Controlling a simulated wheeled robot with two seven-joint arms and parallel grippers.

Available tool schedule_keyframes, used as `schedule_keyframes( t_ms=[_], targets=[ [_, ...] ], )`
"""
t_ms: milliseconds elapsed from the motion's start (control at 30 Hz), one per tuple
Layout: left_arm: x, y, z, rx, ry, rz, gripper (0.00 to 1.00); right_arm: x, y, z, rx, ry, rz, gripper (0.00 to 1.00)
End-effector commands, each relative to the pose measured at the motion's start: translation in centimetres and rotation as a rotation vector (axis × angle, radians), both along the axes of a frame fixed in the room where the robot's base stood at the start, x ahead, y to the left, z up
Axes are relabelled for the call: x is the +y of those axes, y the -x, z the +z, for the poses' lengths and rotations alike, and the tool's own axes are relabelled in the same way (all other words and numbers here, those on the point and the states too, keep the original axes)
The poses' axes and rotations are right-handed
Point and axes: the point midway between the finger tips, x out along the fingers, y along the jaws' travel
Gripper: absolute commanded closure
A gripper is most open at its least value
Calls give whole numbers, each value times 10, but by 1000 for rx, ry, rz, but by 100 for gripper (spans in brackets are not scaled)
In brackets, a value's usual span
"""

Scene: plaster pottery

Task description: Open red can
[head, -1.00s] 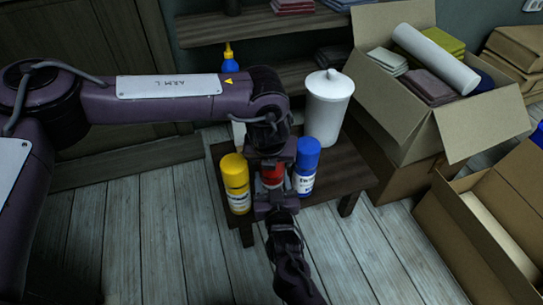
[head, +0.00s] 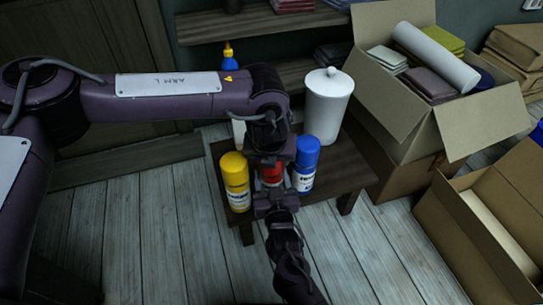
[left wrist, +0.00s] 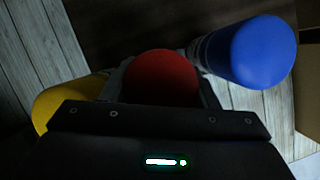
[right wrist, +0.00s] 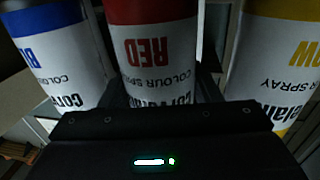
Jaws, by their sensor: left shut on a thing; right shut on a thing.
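The red can (head: 270,173) stands upright on a dark wooden bench (head: 340,165), between a yellow can (head: 236,181) and a blue can (head: 305,163). My left gripper (head: 270,162) comes down from above and is shut on the red cap (left wrist: 160,76), seen from the top in the left wrist view. My right gripper (head: 268,192) reaches in from the front and is shut on the can's white labelled body. The right wrist view shows the label "RED" upside down on the red can (right wrist: 160,50). Both grippers hide much of the can in the head view.
The blue can (left wrist: 262,52) and yellow can (left wrist: 65,98) stand close on either side of my left gripper. Open cardboard boxes (head: 400,125) are at the right. The floor in front is clear.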

Motion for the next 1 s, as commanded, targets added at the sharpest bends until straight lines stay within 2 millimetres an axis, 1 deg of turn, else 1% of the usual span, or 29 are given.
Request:
schedule_keyframes(
  t_ms=[633,1000],
  targets=[
    [0,0,21,-1,0,0,73,0,0,0,0,0,0,84],
    [0,0,23,0,0,0,73,0,0,0,0,0,0,84]
  ],
)
